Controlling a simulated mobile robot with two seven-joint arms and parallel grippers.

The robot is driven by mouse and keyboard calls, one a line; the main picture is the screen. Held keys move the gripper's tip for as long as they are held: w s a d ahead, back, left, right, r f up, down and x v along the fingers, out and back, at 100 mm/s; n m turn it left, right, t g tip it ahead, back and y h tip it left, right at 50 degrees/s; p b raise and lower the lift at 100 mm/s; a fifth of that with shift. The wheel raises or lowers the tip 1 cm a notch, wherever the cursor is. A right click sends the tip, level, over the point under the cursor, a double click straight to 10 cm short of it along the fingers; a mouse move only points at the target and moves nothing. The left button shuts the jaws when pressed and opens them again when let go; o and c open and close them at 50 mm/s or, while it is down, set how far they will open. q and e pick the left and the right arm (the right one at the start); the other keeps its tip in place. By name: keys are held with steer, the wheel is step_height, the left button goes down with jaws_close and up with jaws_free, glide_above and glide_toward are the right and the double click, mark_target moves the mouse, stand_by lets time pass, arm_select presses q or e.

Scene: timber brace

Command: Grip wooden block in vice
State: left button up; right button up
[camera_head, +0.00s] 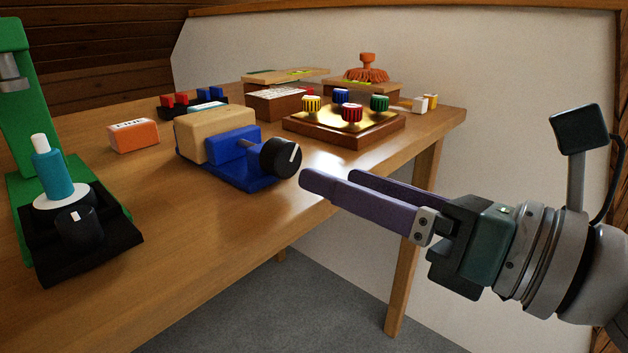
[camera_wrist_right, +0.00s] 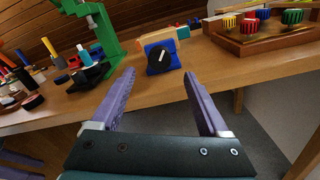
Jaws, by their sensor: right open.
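The wooden block (camera_head: 212,132) is a pale tan piece sitting in the blue vice (camera_head: 233,146) on the table. The vice has a black round knob (camera_head: 281,158) with a white mark on its right end. In the right wrist view the knob (camera_wrist_right: 162,58) faces me, ahead and between my fingers. My right gripper (camera_head: 328,180) is open and empty, its purple fingers apart, just off the table's front edge and right of the knob, not touching it. Whether the vice jaw presses on the block cannot be told. My left gripper is not in the head view.
A green press (camera_head: 22,150) with a black base stands at the left. An orange box (camera_head: 134,136) lies left of the vice. A wooden board with coloured knobs (camera_head: 345,128) is behind the gripper. The table front (camera_head: 200,230) is clear.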

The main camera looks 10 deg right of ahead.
mark_target(290, 163)
steer(key=shift+v, duration=1.35)
steer(key=w+a+n, duration=0.2)
steer(key=w+a+n+b, duration=0.1)
steer(key=w+a+n, duration=0.1)
steer(key=w, duration=0.1)
steer(key=w+a+n, duration=0.1)
steer(key=w+n, duration=0.1)
steer(key=w, duration=0.1)
steer(key=shift+a+f, duration=0.1)
steer(key=shift+a, duration=0.3)
steer(key=shift+c, duration=0.2)
jaws_close()
